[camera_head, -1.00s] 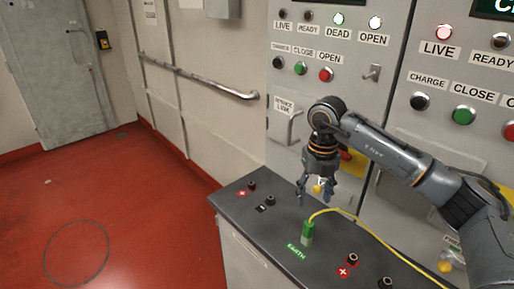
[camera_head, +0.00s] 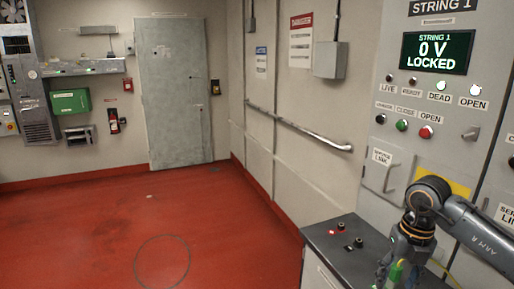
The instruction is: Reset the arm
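One arm of mine comes in from the right, and its gripper (camera_head: 398,272) points down over the dark bench top at the lower right. A green plug (camera_head: 397,273) shows between or just behind its fingers, with a yellow cable leading off to the right. The fingertips are near the picture's bottom edge, and I cannot tell whether they touch the plug. My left gripper is not in view. The String 1 screen (camera_head: 437,52) reads "0 V LOCKED". The DEAD lamp (camera_head: 441,86) and OPEN lamp (camera_head: 476,90) are lit.
The bench (camera_head: 318,240) has a red-marked socket and black sockets. The cabinet (camera_head: 395,147) with buttons and a service link handle stands behind the arm. A handrail (camera_head: 300,130) runs along the wall. A grey door (camera_head: 174,92) stands at the back. The red floor (camera_head: 100,225) is mostly clear.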

